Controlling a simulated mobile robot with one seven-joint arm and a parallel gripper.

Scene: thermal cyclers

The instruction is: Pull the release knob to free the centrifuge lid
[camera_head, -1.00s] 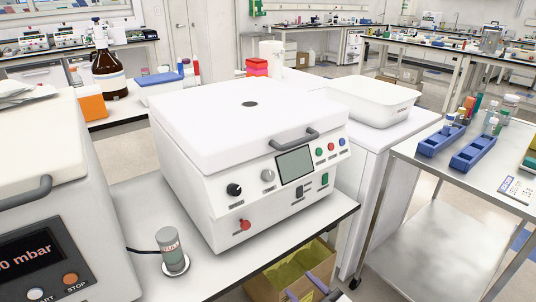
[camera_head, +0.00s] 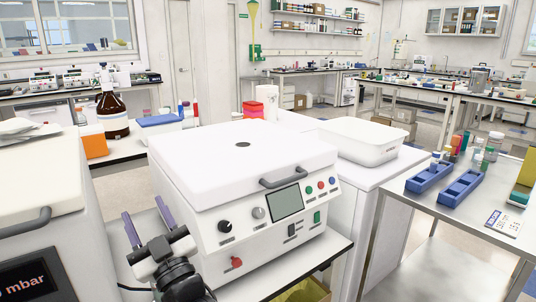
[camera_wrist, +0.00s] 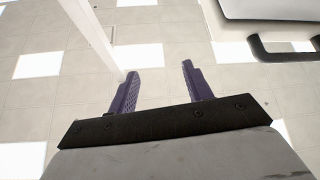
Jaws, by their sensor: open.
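The white centrifuge (camera_head: 245,180) stands on the bench at the middle of the head view, its lid down. The lid has a dark bar handle (camera_head: 284,179) at its front edge. A small red knob (camera_head: 236,262) sits low on the left of the front panel, with a black dial (camera_head: 224,227) and a grey dial (camera_head: 258,213) above it. My gripper (camera_head: 143,207) is left of the centrifuge, in front of the bench, apart from the red knob. Its purple fingers (camera_wrist: 160,72) are spread and empty. The wrist view shows no knob.
A vacuum instrument (camera_head: 40,225) with a lit display stands close at left. A white tub (camera_head: 371,140) is behind the centrifuge on the right. A steel cart (camera_head: 420,205) with blue racks stands at right. Floor (camera_wrist: 40,110) fills most of the wrist view.

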